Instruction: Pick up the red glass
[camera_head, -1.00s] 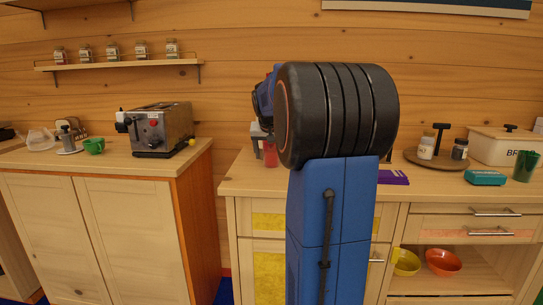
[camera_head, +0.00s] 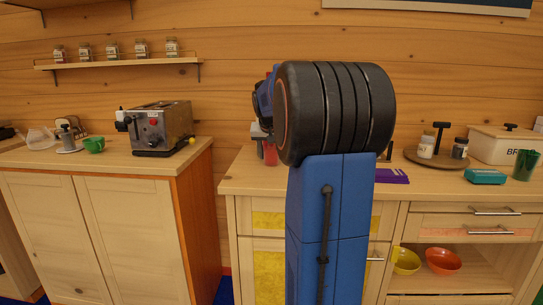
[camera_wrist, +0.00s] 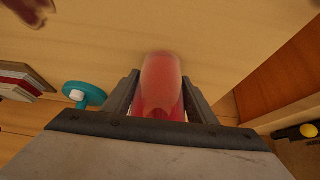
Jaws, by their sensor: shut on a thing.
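The red glass (camera_wrist: 161,84) is translucent and sits between the two fingers of my gripper (camera_wrist: 161,100) in the wrist view. The fingers touch it on both sides, and my gripper is shut on it. In the head view, part of the red glass (camera_head: 270,153) shows at the left of my arm, above the counter near its left end. My arm hides most of my gripper there. I cannot tell clearly whether the glass's base touches the counter.
A teal round thing (camera_wrist: 85,94) lies left of my gripper in the wrist view. A purple item (camera_head: 391,176), a teal box (camera_head: 485,177), a green cup (camera_head: 525,165) and a round tray (camera_head: 437,160) are on the right. A toaster (camera_head: 155,128) stands on the left cabinet. A gap separates the counters.

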